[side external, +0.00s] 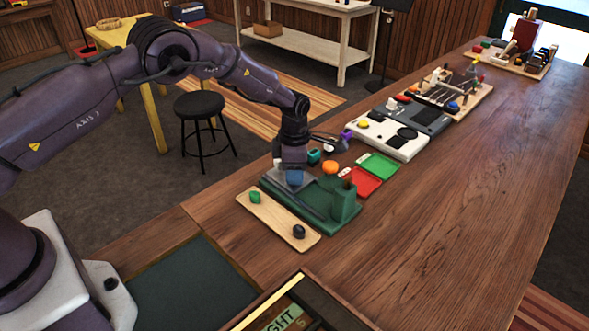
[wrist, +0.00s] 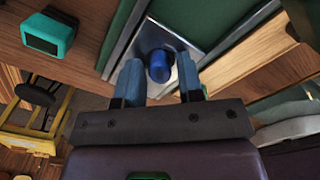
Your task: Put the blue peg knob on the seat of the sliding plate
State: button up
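The blue peg knob (wrist: 159,66) is on the silver sliding plate (wrist: 183,42) in the wrist view, between the lines of my two fingers. My gripper (wrist: 160,76) is open, with a narrow gap between each finger and the knob. In the side view my gripper (side external: 294,178) points down at the back left end of the green fixture (side external: 318,203). The plate shows there as a grey patch (side external: 271,175) beside the fingers. The seat itself and the knob's underside are hidden, so I cannot tell whether the knob is fully seated.
A wooden tray (side external: 276,218) in front holds a green knob (side external: 255,197) and a dark knob (side external: 298,231). A teal block (side external: 313,156), an orange knob (side external: 330,167), a red tray (side external: 362,181) and a green tray (side external: 380,165) are behind. The right side of the bench is clear.

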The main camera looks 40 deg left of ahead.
jog(key=shift+o, duration=0.6)
jog(key=shift+r, duration=0.1)
jog(key=s+a+r+m+t, duration=0.1)
jog(key=s+r+m, duration=0.2)
jog(key=r, duration=0.9)
jog(key=s+r+m, duration=0.3)
jog(key=r, duration=0.9)
jog(key=s+r+m+t, duration=0.2)
jog(key=s+r+m, duration=0.5)
jog(key=s+r, duration=0.15)
jog(key=s+m+t, duration=0.2)
jog(key=s+m, duration=1.2)
jog(key=s, duration=0.5)
jog(key=shift+a+f+t, duration=0.3)
